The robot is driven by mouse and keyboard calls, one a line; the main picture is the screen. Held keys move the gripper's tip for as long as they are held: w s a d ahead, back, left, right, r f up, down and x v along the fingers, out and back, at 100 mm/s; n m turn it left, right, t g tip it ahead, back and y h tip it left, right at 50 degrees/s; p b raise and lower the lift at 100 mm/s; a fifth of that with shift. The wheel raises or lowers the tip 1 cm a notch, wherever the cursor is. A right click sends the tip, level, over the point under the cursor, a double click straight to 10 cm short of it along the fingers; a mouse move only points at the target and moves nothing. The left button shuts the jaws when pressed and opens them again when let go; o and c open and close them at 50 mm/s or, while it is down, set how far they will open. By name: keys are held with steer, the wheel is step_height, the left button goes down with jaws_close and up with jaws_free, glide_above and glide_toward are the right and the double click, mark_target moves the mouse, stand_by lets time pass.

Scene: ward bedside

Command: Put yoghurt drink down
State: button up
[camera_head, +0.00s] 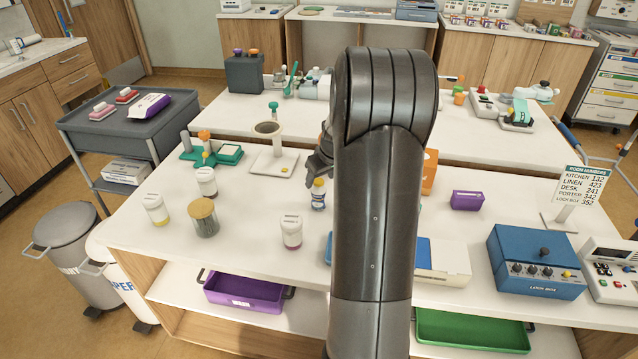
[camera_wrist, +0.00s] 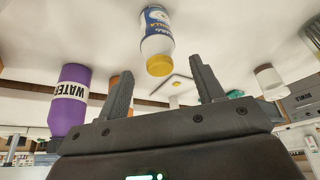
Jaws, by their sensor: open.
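The yoghurt drink, a small bottle (camera_head: 318,195) with a blue-and-white label and a yellow cap, stands upright on the white table (camera_head: 255,262) in the head view. In the wrist view, which looks upside down, the bottle (camera_wrist: 157,35) shows past the fingertips with its cap towards my gripper. My gripper (camera_wrist: 161,68) is open, its two fingers apart with nothing between them. In the head view my gripper (camera_head: 318,168) is just above and behind the bottle, partly hidden by my arm.
Lidded jars (camera_head: 291,232) stand left of the bottle, with a wooden-topped jar (camera_head: 203,218) among them. A white stand with a ring (camera_head: 272,165) is behind. A purple water bottle (camera_wrist: 70,100) shows in the wrist view. A blue lock box (camera_head: 535,262) is at right. Bare table lies around the yoghurt drink.

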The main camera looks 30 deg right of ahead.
steer(key=v, duration=0.7)
steer(key=s+a+r, duration=0.4)
steer(key=a+r, duration=0.3)
steer(key=a, duration=0.4)
steer(key=s+a+r+t, duration=0.1)
steer(key=s+a+r, duration=0.2)
steer(key=s+a, duration=1.5)
steer(key=s, duration=0.3)
steer(key=shift+s+r, duration=0.25)
steer(key=shift+s, duration=0.05)
